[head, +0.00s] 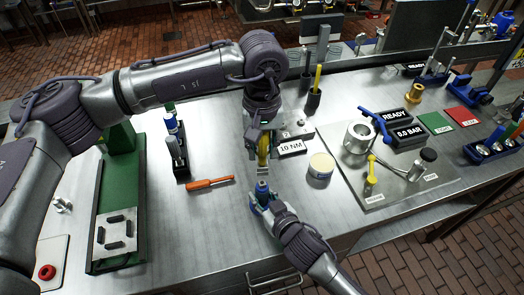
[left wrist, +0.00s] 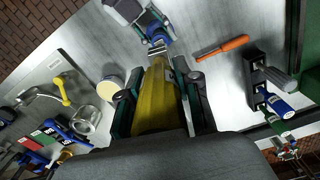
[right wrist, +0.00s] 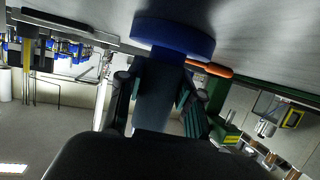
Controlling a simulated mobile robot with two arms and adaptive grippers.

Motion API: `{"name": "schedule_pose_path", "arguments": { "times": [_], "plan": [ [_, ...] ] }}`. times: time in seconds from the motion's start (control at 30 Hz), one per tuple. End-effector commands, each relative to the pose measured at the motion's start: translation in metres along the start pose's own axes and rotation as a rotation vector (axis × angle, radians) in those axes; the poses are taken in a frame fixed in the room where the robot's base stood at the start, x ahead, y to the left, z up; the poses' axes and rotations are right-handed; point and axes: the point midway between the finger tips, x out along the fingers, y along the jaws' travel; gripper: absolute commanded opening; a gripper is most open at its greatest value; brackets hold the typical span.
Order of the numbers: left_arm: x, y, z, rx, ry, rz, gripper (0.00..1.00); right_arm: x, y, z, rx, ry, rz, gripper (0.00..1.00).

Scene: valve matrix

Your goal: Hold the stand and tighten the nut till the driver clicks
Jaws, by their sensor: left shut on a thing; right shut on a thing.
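The yellow driver (head: 263,153) is in my left gripper (head: 262,147), whose fingers are shut around it. In the left wrist view, the driver (left wrist: 157,95) runs between the fingers (left wrist: 160,100) toward the stand. The blue stand (head: 262,187) is near the front of the table, just below the driver in the head view. My right gripper (head: 265,205) is shut on it. In the right wrist view, the stand's round blue base (right wrist: 172,38) is at the table and its post is between the fingers (right wrist: 158,95). I cannot make out the nut or whether the driver touches it.
A 10 NM sign (head: 291,147) and a cream-lidded tub (head: 321,167) are right of the driver. An orange-handled screwdriver (head: 208,183) and a dark rack (head: 178,155) are left. A grey fixture plate (head: 400,190) with READY displays fills the right. Bare table lies around the stand.

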Motion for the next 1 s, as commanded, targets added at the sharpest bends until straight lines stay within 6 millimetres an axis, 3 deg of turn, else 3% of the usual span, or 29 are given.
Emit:
{"name": "schedule_pose_path", "arguments": {
  "times": [0.43, 0.47, 0.6, 1.0],
  "plan": [
    [-0.0011, 0.0001, 0.0001, 0.0, 0.0, 0.0, 0.0, -0.0001, 0.0001, 0.0007, 0.0, -0.002, 0.0, 0.0],
    [-0.0011, 0.0001, 0.0001, 0.0, 0.0, 0.0, 0.0, -0.0001, 0.0001, 0.0007, 0.0, -0.002, 0.0, 0.38],
    [-0.001, 0.0001, 0.0001, 0.0, 0.0, 0.0, 0.0, -0.0001, 0.0001, 0.0005, 0.0, -0.001, 0.0, 0.62],
    [-0.001, 0.0, 0.0001, 0.0, 0.0, 0.0, 0.0, -0.0052, 0.0001, 0.0007, 0.0, -0.001, 0.0, 0.64]
  ]
}}
